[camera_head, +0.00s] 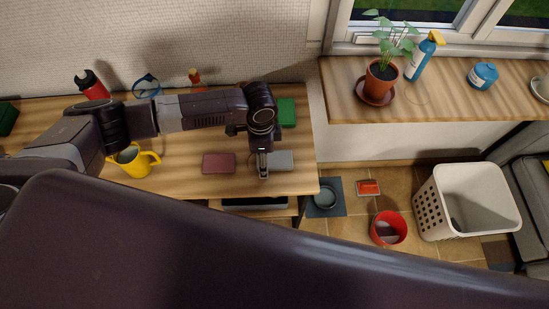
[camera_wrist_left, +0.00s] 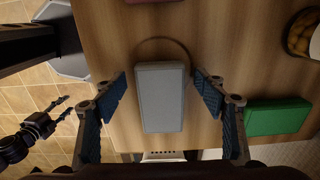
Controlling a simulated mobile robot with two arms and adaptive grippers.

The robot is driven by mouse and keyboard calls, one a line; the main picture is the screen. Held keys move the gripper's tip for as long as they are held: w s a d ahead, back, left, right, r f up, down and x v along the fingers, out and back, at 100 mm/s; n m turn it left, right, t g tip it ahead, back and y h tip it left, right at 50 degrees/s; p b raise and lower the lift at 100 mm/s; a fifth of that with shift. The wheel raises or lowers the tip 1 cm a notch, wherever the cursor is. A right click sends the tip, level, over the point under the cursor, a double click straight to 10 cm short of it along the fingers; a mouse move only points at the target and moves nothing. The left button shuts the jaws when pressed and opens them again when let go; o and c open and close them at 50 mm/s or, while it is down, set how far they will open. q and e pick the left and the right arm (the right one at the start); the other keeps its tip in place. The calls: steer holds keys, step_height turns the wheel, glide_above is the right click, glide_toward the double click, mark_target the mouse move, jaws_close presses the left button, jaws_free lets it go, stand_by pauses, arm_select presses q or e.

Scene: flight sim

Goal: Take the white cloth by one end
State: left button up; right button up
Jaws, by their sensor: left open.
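No thing is plainly a white cloth. A pale grey flat rectangle (camera_head: 281,161) lies on the wooden table (camera_head: 190,183) near its right end; it may be the folded cloth, but I cannot tell. My left gripper (camera_head: 263,172) is over its left part. In the left wrist view the rectangle (camera_wrist_left: 160,100) lies between the spread fingers of my left gripper (camera_wrist_left: 160,82), with gaps on both sides. The gripper is open and empty. My right gripper (camera_wrist_left: 64,107) shows at the left of the wrist view, over the floor, fingers apart and empty. It is hidden in the head view.
A white basket (camera_head: 436,201) and red bucket (camera_head: 388,229) stand on the floor.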

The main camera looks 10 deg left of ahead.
arm_select(q)
steer(key=shift+c, duration=0.3)
steer(key=c, duration=1.1)
steer(key=shift+r, duration=0.15)
steer(key=shift+c, duration=0.2)
